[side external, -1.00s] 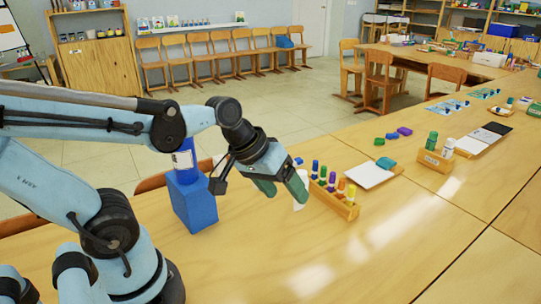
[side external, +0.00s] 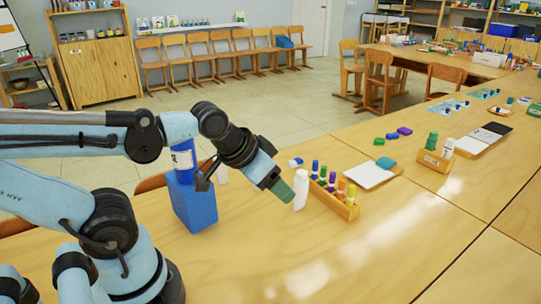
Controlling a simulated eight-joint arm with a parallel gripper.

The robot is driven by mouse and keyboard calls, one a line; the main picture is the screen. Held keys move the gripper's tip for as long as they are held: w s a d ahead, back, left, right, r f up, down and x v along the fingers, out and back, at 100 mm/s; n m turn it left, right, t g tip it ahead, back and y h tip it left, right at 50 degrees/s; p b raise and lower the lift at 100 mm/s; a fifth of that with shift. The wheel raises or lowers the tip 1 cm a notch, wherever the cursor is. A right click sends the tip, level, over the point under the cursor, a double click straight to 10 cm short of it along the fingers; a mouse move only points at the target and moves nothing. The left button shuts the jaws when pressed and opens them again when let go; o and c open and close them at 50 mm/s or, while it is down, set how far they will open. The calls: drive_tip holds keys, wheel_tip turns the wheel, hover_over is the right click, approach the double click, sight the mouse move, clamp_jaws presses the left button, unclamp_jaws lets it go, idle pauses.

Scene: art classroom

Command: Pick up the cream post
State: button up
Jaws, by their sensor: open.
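A pale, whitish upright post-like object (side external: 301,190) stands on the table just left of the marker rack; it is the likeliest cream post, though it also looks like a bottle. My gripper (side external: 280,189), with green fingertips, points down and to the right, close to the left side of this object. The fingers overlap in this view, so the gap between them is hidden. The gripper is open, and nothing shows held in it.
A wooden rack (side external: 347,209) of coloured markers stands right of the pale object. A blue block (side external: 196,203) with a blue bottle (side external: 184,160) on it stands left, behind my arm. A small blue-and-white item (side external: 295,162) lies behind. The front table is clear.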

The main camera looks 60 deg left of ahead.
drive_tip(key=m+g+y, duration=0.7)
drive_tip(key=m+y, duration=0.6)
drive_tip(key=m, duration=0.5)
hover_over(221, 170)
drive_tip(key=w+d, duration=0.1)
drive_tip(key=d, duration=0.4)
wheel_tip(221, 170, down, 5)
drive_tip(key=shift+s+f+x, duration=0.15)
drive_tip(key=shift+x, duration=1.35)
drive_tip(key=shift+s+f+x, duration=0.15)
drive_tip(key=shift+x, duration=1.4)
drive_tip(key=shift+d, duration=0.15)
clamp_jaws()
drive_tip(key=shift+r, duration=0.15)
